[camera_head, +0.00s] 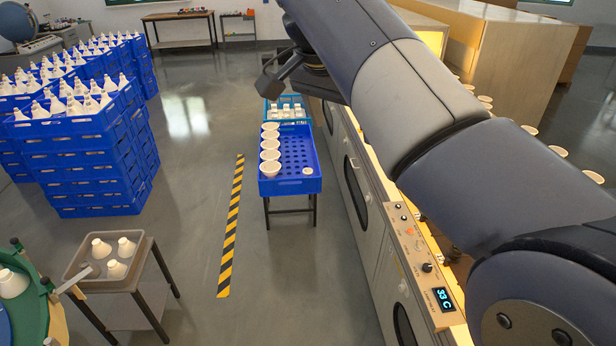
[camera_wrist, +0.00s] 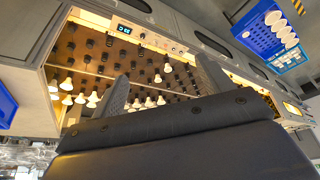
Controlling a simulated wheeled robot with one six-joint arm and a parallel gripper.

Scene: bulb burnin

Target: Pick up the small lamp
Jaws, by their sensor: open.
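In the head view, a small white lamp (camera_head: 307,171) sits alone at the near right of a blue crate (camera_head: 290,186). Larger white lamps (camera_head: 270,155) stand in a row along the crate's left side. In the wrist view, several white lamps (camera_wrist: 67,85) are in a lit cabinet among rows of dark sockets (camera_wrist: 90,45); one lamp (camera_wrist: 167,68) appears between my finger tips, apparently beyond them. Which lamp is meant, I cannot tell. My gripper (camera_wrist: 162,72) is open, with no lamp seen held. The crate also shows in the wrist view (camera_wrist: 262,28).
The cabinet row (camera_head: 375,220) with a control panel (camera_head: 425,262) runs beside the crate. Stacked blue crates of lamps (camera_head: 100,170) stand at left. A small stand with three lamps (camera_head: 118,282) is at lower left. Floor around the striped line (camera_head: 231,230) is clear.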

